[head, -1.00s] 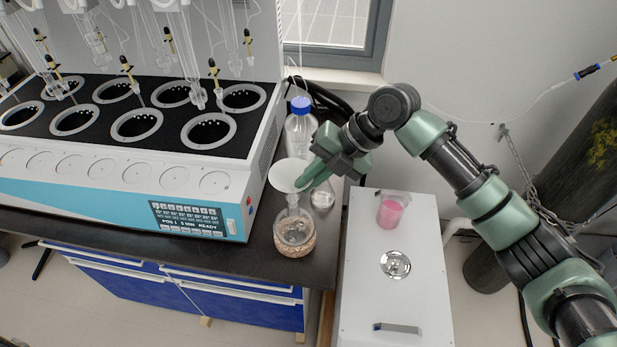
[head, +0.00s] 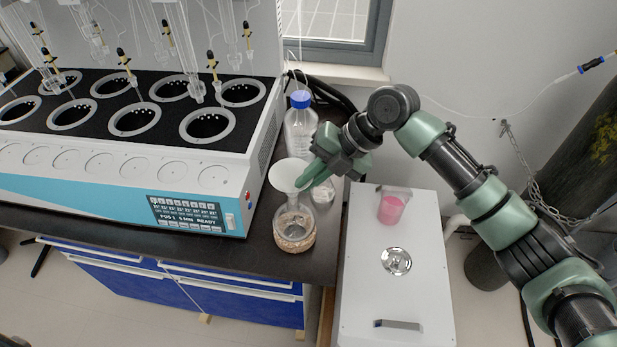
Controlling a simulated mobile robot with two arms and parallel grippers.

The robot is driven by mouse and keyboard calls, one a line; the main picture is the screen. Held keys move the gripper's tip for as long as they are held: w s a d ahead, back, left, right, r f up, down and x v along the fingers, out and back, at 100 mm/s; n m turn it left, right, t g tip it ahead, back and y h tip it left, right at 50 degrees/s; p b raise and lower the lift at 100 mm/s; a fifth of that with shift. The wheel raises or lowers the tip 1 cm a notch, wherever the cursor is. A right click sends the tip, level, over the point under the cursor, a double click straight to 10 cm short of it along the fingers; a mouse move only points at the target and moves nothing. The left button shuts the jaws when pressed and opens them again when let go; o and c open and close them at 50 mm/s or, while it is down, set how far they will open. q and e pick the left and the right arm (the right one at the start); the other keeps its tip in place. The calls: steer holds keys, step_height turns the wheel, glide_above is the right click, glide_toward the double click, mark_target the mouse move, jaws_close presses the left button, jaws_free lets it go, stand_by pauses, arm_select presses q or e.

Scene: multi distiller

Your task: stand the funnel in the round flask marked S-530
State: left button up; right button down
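The white funnel (head: 287,174) is at the tip of my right gripper (head: 303,182), whose fingers are shut on its rim side. The funnel is mouth up and slightly tilted, over the neck of the round flask (head: 294,232). The flask is clear glass with tan grains in the bottom and stands on the dark bench. The funnel's stem seems to line up with the flask's neck, but I cannot tell how deep it sits. The marking S-530 is not readable. My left gripper is not in view.
A clear bottle with a blue cap (head: 300,120) stands behind the flask. The multi distiller (head: 120,190) is close on the left. A white box (head: 395,290) on the right carries a beaker of pink liquid (head: 391,208). The bench's front edge (head: 270,268) is near the flask.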

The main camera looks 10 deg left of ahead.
steer(key=shift+f, duration=0.15)
steer(key=c, duration=1.5)
jaws_free()
steer(key=shift+c, duration=0.2)
steer(key=b+v, duration=0.2)
steer(key=v, duration=0.5)
steer(key=shift+d+r, duration=0.2)
steer(key=shift+r, duration=0.15)
